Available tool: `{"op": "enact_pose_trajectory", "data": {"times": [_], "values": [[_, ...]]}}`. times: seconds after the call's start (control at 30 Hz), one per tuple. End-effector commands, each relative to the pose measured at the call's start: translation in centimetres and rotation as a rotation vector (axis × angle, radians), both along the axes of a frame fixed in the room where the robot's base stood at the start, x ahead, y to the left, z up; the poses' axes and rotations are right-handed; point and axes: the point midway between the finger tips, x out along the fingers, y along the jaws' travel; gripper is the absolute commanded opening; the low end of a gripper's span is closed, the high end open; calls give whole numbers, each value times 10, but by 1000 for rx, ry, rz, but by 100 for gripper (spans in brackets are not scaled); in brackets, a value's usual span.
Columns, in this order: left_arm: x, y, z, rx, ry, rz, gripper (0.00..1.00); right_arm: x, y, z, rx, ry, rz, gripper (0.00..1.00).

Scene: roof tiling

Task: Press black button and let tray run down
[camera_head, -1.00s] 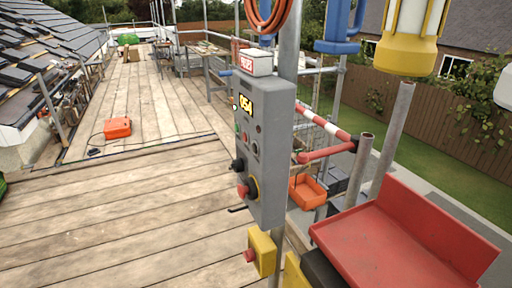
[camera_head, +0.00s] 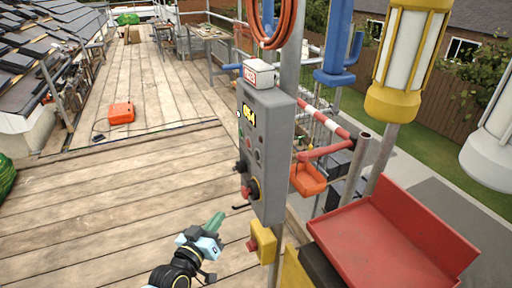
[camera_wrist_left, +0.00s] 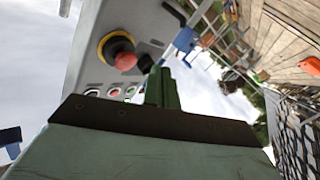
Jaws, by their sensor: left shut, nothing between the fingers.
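The grey control box (camera_head: 266,150) hangs on a scaffold pole, with a lit display and small buttons. A black knob-like button (camera_head: 240,167) sits on its lower front, above a red mushroom button (camera_head: 246,192). My left gripper (camera_head: 217,220) is shut and empty, its green fingers low and left of the box, apart from it. In the left wrist view the fingers (camera_wrist_left: 162,88) point toward the box's face; the black button (camera_wrist_left: 145,63) and red button (camera_wrist_left: 125,61) show just beyond them. A red tray (camera_head: 395,245) stands right of the box. My right gripper is not in view.
A yellow box with a red button (camera_head: 263,242) hangs below the control box. An orange container (camera_head: 308,180) is behind it. Blue and yellow fittings and scaffold poles crowd the right. The plank deck (camera_head: 110,215) on the left is mostly clear; an orange case (camera_head: 121,112) lies there.

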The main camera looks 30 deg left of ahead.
Motion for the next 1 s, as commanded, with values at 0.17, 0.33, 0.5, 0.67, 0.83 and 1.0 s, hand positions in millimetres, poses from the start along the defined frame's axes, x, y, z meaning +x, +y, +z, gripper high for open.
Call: {"op": "enact_pose_trajectory", "data": {"times": [0.17,0.33,0.5,0.67,0.83,1.0], "values": [[3,7,105,-57,-207,9,0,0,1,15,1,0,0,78],[-2,9,153,-89,-308,8,0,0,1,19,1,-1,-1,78],[-4,9,165,-98,-334,8,0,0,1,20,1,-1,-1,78],[-4,9,164,-98,-333,7,0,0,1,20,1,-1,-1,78],[-2,8,164,-98,-333,8,0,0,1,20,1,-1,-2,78],[8,0,164,-99,-334,9,0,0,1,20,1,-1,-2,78]]}}
